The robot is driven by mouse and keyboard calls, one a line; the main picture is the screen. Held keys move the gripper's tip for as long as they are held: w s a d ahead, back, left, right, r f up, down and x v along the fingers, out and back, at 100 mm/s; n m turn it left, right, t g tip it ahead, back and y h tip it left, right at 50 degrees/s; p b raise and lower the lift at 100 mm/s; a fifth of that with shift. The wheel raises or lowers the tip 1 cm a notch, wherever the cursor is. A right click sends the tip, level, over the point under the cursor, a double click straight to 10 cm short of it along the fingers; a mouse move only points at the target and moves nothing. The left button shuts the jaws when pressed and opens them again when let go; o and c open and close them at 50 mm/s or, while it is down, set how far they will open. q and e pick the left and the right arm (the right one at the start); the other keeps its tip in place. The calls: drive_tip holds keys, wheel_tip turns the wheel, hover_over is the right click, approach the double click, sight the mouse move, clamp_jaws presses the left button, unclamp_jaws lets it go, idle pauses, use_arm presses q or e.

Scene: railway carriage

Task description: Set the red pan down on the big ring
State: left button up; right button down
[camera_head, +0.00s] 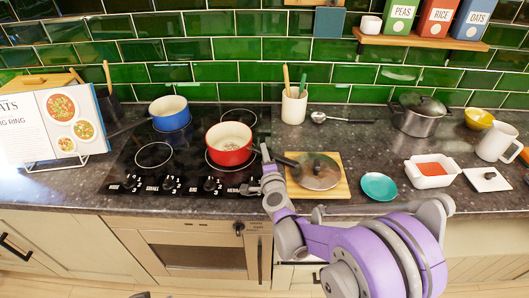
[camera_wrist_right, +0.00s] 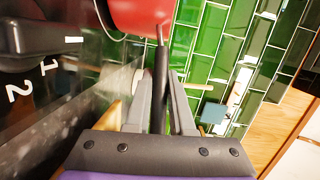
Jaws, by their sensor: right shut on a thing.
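The red pan (camera_head: 230,145), pale inside, is upright over the front right ring (camera_head: 208,160) of the black hob (camera_head: 130,170). Part of that ring's outline shows around its base; I cannot tell whether the pan touches the glass. My right gripper (camera_head: 267,160) is shut on the pan's dark handle, to the right of the pan. In the right wrist view the fingers (camera_wrist_right: 160,80) flank the handle (camera_wrist_right: 159,80), and the red pan (camera_wrist_right: 140,15) is beyond them.
A blue pan (camera_head: 170,113) stands on the back left ring. The front left ring (camera_head: 154,155) and back right ring (camera_head: 238,118) are bare. A utensil pot (camera_head: 294,107) stands behind.

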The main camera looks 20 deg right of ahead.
drive_tip(key=shift+f, duration=0.2)
idle(0.4)
drive_tip(key=c, duration=0.7)
unclamp_jaws()
drive_tip(key=c, duration=0.4)
drive_tip(key=shift+s+a+r+b, duration=0.15)
drive_tip(key=shift+s+b, duration=0.15)
drive_tip(key=shift+s, duration=0.95)
drive_tip(key=shift+s+a+r+b, duration=0.1)
drive_tip(key=shift+s+b, duration=0.2)
drive_tip(key=shift+s, duration=0.95)
drive_tip(key=shift+s, duration=0.1)
